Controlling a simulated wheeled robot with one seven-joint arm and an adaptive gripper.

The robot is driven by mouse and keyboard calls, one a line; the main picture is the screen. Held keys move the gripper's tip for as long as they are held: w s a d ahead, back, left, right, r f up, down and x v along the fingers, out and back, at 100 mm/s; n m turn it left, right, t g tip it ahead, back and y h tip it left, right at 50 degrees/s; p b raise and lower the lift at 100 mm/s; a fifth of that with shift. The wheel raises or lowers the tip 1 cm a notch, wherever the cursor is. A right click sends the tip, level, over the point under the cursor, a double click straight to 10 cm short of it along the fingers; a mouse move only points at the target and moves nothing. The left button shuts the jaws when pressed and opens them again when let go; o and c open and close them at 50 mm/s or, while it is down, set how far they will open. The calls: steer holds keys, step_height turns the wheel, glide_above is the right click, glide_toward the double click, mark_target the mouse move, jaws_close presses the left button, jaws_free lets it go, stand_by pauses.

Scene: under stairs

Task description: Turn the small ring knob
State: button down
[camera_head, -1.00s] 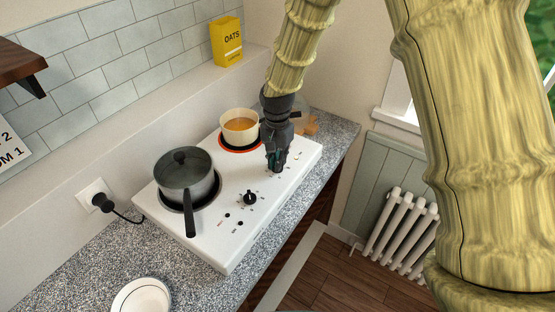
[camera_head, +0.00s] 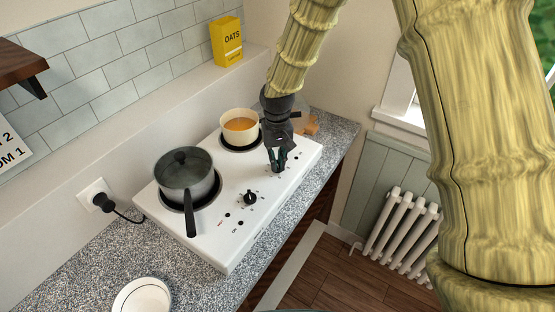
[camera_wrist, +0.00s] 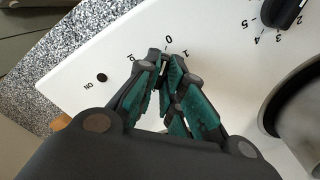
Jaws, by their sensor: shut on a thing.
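The white two-ring hob (camera_head: 232,255) stands on the speckled counter. My gripper (camera_head: 277,170) points down at its far knob, the one on the side of the cream pan. In the wrist view my gripper (camera_wrist: 165,62) is shut on this knob, which the fingers almost wholly hide. The fingertips are beside the printed 0 and 1. A second black knob (camera_head: 249,198) stands nearer, clear of my gripper; it also shows at the top right of the wrist view (camera_wrist: 285,12). The ring (camera_head: 228,147) under the cream pan looks dark.
A cream pan (camera_head: 226,126) of orange liquid stands on the far ring, close to my gripper. A dark lidded pot (camera_head: 184,174) stands on the near ring, its handle towards the front. A white plate (camera_head: 141,297) lies on the counter.

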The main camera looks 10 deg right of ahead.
mark_target(278, 164)
stand_by(0.3)
steer(key=c, duration=1.5)
jaws_free()
steer(key=shift+c, duration=0.2)
steer(key=shift+r, duration=0.15)
step_height(278, 164, up, 12)
steer(key=shift+d, duration=0.1)
